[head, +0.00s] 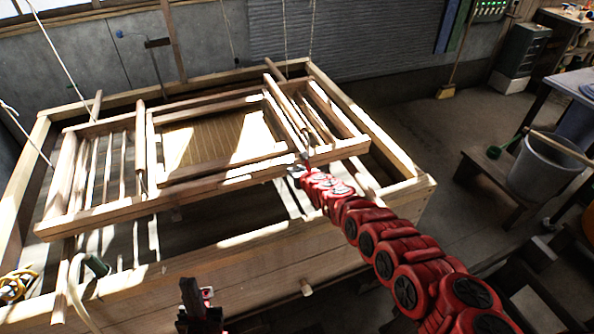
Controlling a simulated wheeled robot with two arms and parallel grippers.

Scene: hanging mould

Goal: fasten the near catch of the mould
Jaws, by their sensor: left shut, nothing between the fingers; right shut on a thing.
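The mould (290,172) is a wooden frame with a slatted screen, hanging level over a wooden vat. Two crossbars run from its far side to its near side, a left crossbar (140,140) and a right crossbar (283,108). My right gripper (297,171) is shut at the mould's near edge, by the near end of the right crossbar. The small part in its fingers appears to be the near catch, but the fingers mostly hide it. My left gripper (197,300) is shut and empty, low in front of the vat, apart from the mould.
The wooden vat (225,268) surrounds the mould below. Ropes (62,55) hang down to the frame. A hose and a dark green nozzle (97,265) lie at the vat's near left rim. A grey bucket (548,165) stands on a low bench at right. Open floor lies behind.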

